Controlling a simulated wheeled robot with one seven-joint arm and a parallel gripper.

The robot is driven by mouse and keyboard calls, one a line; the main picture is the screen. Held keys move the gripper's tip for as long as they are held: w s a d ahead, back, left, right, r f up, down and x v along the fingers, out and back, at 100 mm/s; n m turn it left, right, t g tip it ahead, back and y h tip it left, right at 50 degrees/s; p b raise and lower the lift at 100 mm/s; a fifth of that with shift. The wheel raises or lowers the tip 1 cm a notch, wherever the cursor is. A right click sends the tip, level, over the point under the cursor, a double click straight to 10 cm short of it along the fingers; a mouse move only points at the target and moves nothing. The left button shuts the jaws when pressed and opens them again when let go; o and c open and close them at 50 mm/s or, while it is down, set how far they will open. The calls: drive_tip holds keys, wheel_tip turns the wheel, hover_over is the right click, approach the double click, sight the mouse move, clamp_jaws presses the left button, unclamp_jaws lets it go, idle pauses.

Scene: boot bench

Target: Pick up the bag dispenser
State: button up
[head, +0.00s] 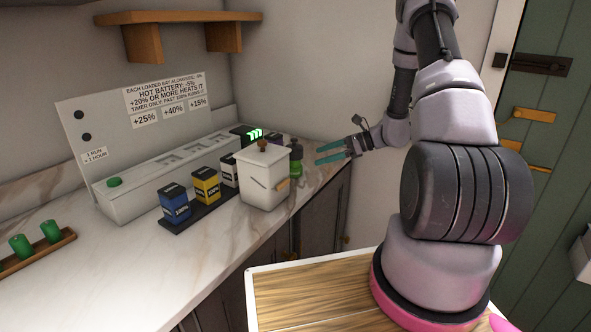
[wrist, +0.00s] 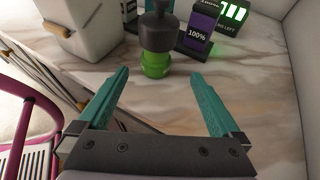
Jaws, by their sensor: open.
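The bag dispenser appears to be the small upright piece with a dark grey top and a bright green base (wrist: 156,62). It stands on the marble counter, and in the head view it shows (head: 296,160) just right of the white canister, partly hidden by it. My gripper (head: 318,155) is open with teal fingers, to the right of the dispenser. In the wrist view my gripper (wrist: 159,76) has its fingers spread, with the dispenser ahead of the gap between the tips. Nothing is between the fingers.
The white lidded canister (head: 258,180) stands close left of the dispenser. A purple 100% battery (wrist: 199,32) and a lit green display (wrist: 233,12) stand behind it on the right. Blue (head: 174,203) and yellow (head: 206,186) batteries sit further left. The counter before the dispenser is bare.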

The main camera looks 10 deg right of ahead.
sight(294, 166)
drive_tip(key=x, duration=0.5)
drive_tip(key=shift+a+f, duration=0.25)
drive_tip(key=shift+a, duration=0.05)
drive_tip(key=x, duration=0.5)
drive_tip(key=shift+s, duration=0.2)
drive_tip(key=shift+c, duration=0.3)
drive_tip(key=c, duration=1.5)
